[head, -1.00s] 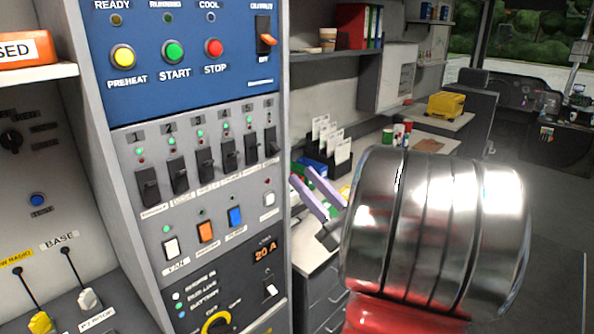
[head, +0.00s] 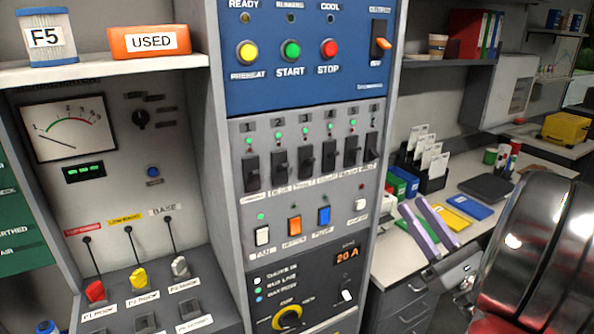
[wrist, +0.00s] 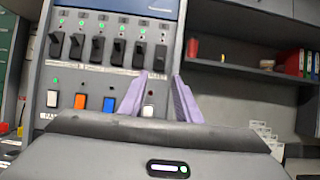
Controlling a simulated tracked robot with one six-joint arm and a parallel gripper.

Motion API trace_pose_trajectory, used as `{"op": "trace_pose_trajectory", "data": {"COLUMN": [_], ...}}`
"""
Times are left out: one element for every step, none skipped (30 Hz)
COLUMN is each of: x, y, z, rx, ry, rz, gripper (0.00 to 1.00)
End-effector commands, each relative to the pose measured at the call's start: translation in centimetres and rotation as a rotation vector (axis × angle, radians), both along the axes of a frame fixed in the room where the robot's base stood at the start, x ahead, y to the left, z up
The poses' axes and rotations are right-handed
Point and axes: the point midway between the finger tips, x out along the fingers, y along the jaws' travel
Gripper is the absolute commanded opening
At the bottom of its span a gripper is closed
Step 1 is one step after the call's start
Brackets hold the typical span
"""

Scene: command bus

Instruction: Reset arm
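My gripper (head: 428,226) is at the right in the head view, in front of the desk and to the right of the switch panel. Its two lilac fingers stand apart with nothing between them. In the wrist view my gripper (wrist: 156,92) points at the panel's right edge, and its fingers overlap the view of the white button (wrist: 148,111). The panel (head: 310,205) carries a row of black switches with green lights above them, and white, orange and blue buttons below. My silver and red arm fills the right edge of the head view.
A desk (head: 405,255) behind my gripper holds card holders (head: 425,165), blue and yellow folders and a dark flat item (head: 487,188). At left are a meter (head: 68,128), coloured plugs and a shelf with an orange box labelled USED (head: 150,41). A dark shelf (wrist: 250,69) shows in the wrist view.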

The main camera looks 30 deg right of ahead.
Motion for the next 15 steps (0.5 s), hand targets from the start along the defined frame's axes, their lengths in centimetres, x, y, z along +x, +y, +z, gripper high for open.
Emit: {"op": "trace_pose_trajectory", "data": {"x": [0.0,0.0,0.0,0.1,0.2,0.4,0.6,1.0,1.5,2.0,2.4,3.2,3.7,4.2,4.8], "y": [0.0,0.0,0.0,0.1,0.3,0.6,1.0,1.6,2.5,3.4,4.4,6.0,7.4,8.8,10.7], "z": [0.0,0.0,0.0,0.0,0.0,0.0,0.0,0.0,-0.1,-0.1,-0.2,-0.4,-0.5,-0.7,-1.1], "rx": [0.000,0.000,0.000,-0.001,-0.004,-0.010,-0.017,-0.026,-0.041,-0.055,-0.073,-0.102,-0.127,-0.154,-0.193], "ry": [0.000,0.000,0.000,0.002,0.004,0.010,0.016,0.025,0.041,0.054,0.070,0.095,0.114,0.137,0.166], "rz": [0.000,0.000,0.001,0.003,0.007,0.016,0.026,0.041,0.066,0.089,0.114,0.153,0.187,0.221,0.270], "gripper": [0.30,0.30,0.30,0.30,0.30,0.30,0.30,0.30,0.30,0.30,0.30,0.30,0.30,0.30,0.30]}}
